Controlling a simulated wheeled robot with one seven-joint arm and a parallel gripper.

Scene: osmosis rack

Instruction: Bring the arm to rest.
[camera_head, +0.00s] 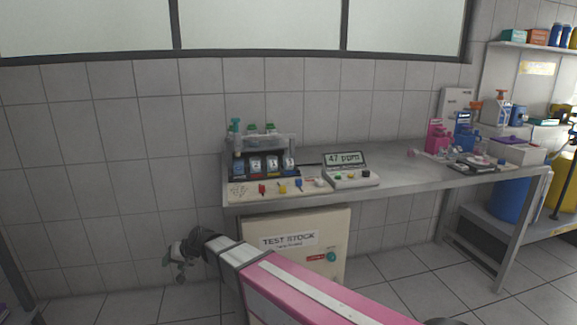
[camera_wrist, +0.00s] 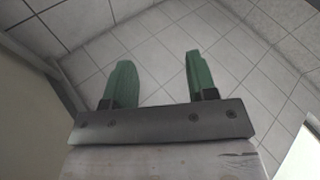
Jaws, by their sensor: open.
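My gripper (camera_wrist: 160,82) shows in the wrist view with its two green fingers spread apart and nothing between them. Past the fingers is bare tiled floor. In the head view my pink and grey arm reaches from the lower right towards the left, and my gripper (camera_head: 180,258) is at its far end, left of the white cabinet and below the bench top. At this size the fingers are hard to make out in the head view.
A steel bench (camera_head: 400,178) runs along the tiled wall, with a bottle rack (camera_head: 263,165) and a meter reading 47 (camera_head: 349,177) on it. A cabinet marked TEST STOCK (camera_head: 300,240) stands under it, close to my arm. Floor (camera_head: 100,308) at the left is clear.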

